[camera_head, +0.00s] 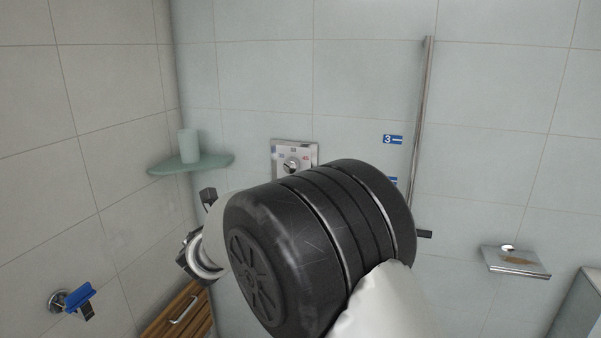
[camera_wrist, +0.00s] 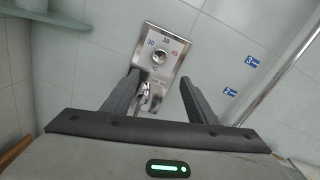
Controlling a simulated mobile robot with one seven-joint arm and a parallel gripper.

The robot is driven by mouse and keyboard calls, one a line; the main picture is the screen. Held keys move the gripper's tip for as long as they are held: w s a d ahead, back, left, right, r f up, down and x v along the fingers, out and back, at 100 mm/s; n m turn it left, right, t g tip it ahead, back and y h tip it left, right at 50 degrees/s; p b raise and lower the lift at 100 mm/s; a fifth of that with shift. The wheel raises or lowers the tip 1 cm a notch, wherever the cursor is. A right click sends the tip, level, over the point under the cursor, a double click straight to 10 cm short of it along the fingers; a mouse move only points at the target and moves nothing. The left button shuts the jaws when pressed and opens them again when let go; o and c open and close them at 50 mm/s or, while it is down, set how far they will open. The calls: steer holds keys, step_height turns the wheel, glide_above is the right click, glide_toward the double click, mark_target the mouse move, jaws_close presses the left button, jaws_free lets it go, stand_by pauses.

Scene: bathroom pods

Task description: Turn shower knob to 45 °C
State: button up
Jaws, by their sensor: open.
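The shower control is a square-edged metal plate (camera_head: 295,152) on the tiled back wall. Its round chrome knob (camera_head: 291,167) shows above my arm in the head view. In the wrist view the plate (camera_wrist: 177,45) carries the marks 30, 38 and 45 around the knob (camera_wrist: 158,59), with 45 on the right. A second chrome fitting (camera_wrist: 151,92) sits lower on the plate, partly between my fingers. My gripper (camera_wrist: 161,82) is open and empty, its fingers pointing at the plate with the upper knob just beyond the tips. I cannot tell whether a finger touches the plate.
A corner shelf (camera_head: 190,164) with a cup (camera_head: 188,146) is left of the plate. A vertical metal rail (camera_head: 422,120) and blue number signs (camera_head: 393,140) are to the right. A soap dish (camera_head: 515,262) is at the far right. A blue-handled fitting (camera_head: 78,296) is on the left wall.

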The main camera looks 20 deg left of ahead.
mark_target(290, 168)
steer(key=w+p, duration=0.3)
steer(key=w, duration=1.4)
steer(key=shift+w+a, duration=0.15)
steer(key=c, duration=1.1)
steer(key=shift+o, duration=0.2)
